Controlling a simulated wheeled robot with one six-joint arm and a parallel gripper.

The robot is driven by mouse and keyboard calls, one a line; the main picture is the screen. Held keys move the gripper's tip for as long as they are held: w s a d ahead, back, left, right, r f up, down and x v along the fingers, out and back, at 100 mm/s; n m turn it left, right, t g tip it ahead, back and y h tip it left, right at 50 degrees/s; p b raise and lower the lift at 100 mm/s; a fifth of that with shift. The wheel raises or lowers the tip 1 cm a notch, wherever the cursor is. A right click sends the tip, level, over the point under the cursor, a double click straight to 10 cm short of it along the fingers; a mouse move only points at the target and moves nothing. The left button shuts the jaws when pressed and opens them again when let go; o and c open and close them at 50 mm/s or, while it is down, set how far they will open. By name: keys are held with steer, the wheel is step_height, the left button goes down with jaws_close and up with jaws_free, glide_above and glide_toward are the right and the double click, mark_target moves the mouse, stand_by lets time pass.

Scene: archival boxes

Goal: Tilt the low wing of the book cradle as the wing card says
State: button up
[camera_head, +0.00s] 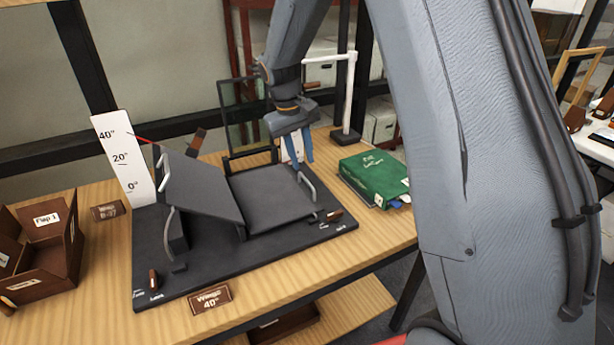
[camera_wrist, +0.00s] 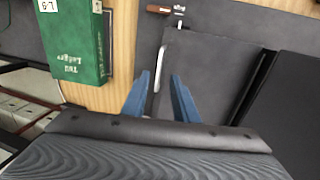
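The book cradle (camera_head: 200,275) is a dark base with two grey wings. The left wing (camera_head: 205,185) is tilted up steeply, and a red pointer at its top lies near the 40° mark of the white scale (camera_head: 125,160). The right wing (camera_head: 272,198) is low and almost flat; it also shows in the wrist view (camera_wrist: 205,70). Its silver handle (camera_head: 305,186) runs along its right edge. The wing card (camera_head: 210,300) reads "Wings 40°". My gripper (camera_head: 303,158) is open and empty above the far right corner. In the wrist view the handle (camera_wrist: 158,70) lies beyond and between the blue fingertips (camera_wrist: 165,78).
A green book (camera_head: 372,176) lies right of the cradle, close to my gripper. A glass panel (camera_head: 246,112) and a white post (camera_head: 348,95) stand behind. A brown box (camera_head: 40,245) stands at left.

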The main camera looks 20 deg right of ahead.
mark_target(308, 183)
steer(key=f, duration=0.2)
steer(key=d+f+p, duration=0.1)
steer(key=f, duration=0.1)
steer(key=f+p, duration=0.1)
steer(key=f, duration=0.2)
steer(key=shift+w+d+f, duration=0.1)
steer(key=shift+d, duration=0.2)
jaws_close()
stand_by(1.1)
